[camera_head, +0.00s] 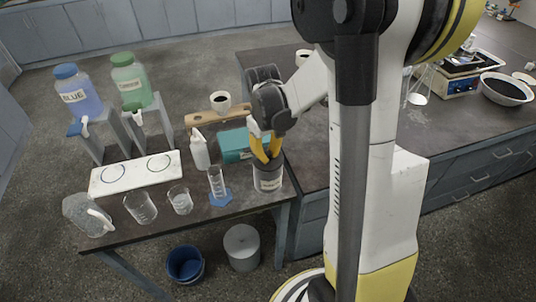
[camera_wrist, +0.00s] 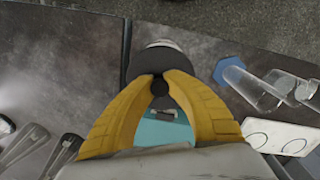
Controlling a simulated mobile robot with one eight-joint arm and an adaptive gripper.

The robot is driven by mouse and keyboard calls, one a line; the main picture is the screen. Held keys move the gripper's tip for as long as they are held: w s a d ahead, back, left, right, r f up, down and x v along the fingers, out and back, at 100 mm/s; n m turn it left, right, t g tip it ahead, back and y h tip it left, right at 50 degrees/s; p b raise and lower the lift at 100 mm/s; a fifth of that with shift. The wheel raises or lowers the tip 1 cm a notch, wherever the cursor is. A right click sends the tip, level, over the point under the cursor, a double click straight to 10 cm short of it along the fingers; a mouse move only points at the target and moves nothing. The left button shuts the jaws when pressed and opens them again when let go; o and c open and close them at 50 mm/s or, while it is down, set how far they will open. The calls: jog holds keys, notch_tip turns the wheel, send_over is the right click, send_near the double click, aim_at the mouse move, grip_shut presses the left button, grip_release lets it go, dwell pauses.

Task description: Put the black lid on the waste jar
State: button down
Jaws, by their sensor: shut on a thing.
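The waste jar (camera_head: 268,184) is a clear jar with a pale label, standing at the right end of the left table. My gripper (camera_head: 264,154) is right over it, yellow fingers pointing down. In the wrist view my gripper (camera_wrist: 159,80) is shut on the small round knob of the black lid (camera_wrist: 147,64). The lid is a dark disc and covers most of the jar's top in that view; a pale bit of the jar (camera_wrist: 165,44) shows beyond it. I cannot tell whether the lid rests on the rim or hangs just above it.
A blue-based graduated cylinder (camera_head: 217,184) stands close left of the jar. A teal box (camera_head: 234,146) lies behind it. Beakers, a white bottle (camera_head: 200,150) and a white two-ring plate (camera_head: 135,173) stand further left. A grey bin (camera_head: 242,248) and blue bucket (camera_head: 185,264) are on the floor.

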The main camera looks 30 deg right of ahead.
dwell(0.9)
jog(key=c, duration=1.4)
grip_release()
jog(key=shift+r+p, duration=2.1)
jog(key=shift+r, duration=0.9)
jog(key=shift+a+r, duration=0.25)
jog(key=shift+r, duration=0.05)
jog(key=s+a+r+t+b, duration=0.1)
jog(key=s+a+r+t, duration=0.1)
jog(key=s+a+r, duration=0.1)
jog(key=s+a+r+t+b, duration=0.1)
jog(key=s+a+r+t, duration=0.1)
jog(key=s+a+t, duration=0.1)
jog(key=s+a+r+m+t+b, duration=0.1)
jog(key=s+a+r+t+b, duration=0.1)
jog(key=a, duration=0.5)
jog(key=shift+s+r+t+y, duration=0.15)
jog(key=shift+s+r, duration=0.25)
jog(key=shift+s, duration=0.3)
jog(key=shift+s+r+t+y, duration=0.15)
jog(key=shift+s+r, duration=0.25)
jog(key=shift+s, duration=0.3)
